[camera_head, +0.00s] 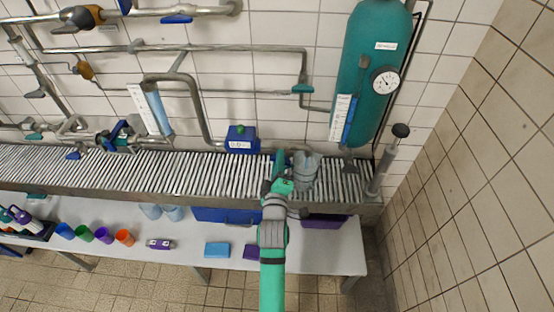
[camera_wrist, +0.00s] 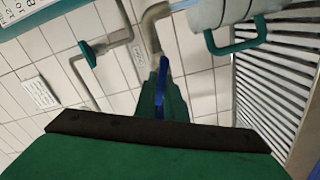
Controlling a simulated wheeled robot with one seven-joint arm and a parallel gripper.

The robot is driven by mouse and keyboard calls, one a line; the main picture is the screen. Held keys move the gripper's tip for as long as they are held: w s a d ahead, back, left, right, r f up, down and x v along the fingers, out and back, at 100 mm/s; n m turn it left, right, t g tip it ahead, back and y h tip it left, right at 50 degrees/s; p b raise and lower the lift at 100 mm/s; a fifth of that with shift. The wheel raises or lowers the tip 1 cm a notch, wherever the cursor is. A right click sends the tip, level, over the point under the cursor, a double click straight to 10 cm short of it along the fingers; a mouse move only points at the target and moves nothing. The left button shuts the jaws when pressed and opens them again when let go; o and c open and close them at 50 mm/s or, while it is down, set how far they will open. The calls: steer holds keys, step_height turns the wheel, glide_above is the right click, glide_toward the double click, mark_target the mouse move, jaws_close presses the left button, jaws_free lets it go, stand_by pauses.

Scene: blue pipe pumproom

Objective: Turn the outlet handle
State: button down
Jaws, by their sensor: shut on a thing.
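My gripper (camera_head: 280,181) reaches over the roller conveyor, below the wall pipes. In the wrist view its dark green fingers (camera_wrist: 160,103) are shut on a narrow blue handle (camera_wrist: 162,76). The handle's upper part shows between and above the fingers, and its lower part is hidden by them. A beige bent pipe (camera_wrist: 152,32) comes down just above the handle. In the head view the gripper and wrist largely hide the handle.
A grey ribbed vessel (camera_head: 306,172) stands close to my gripper's right; its green handle (camera_wrist: 236,36) shows in the wrist view. The roller conveyor (camera_head: 190,172) runs left. A teal tank (camera_head: 370,70) with a gauge (camera_head: 386,82) and a blue box (camera_head: 241,140) are behind.

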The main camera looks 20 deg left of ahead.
steer(key=shift+n, duration=0.5)
steer(key=shift+a, duration=0.15)
steer(key=shift+a+f, duration=0.1)
steer(key=c, duration=1.8)
jaws_free()
steer(key=shift+s+d, duration=0.1)
steer(key=shift+d, duration=0.1)
steer(key=shift+c, duration=0.2)
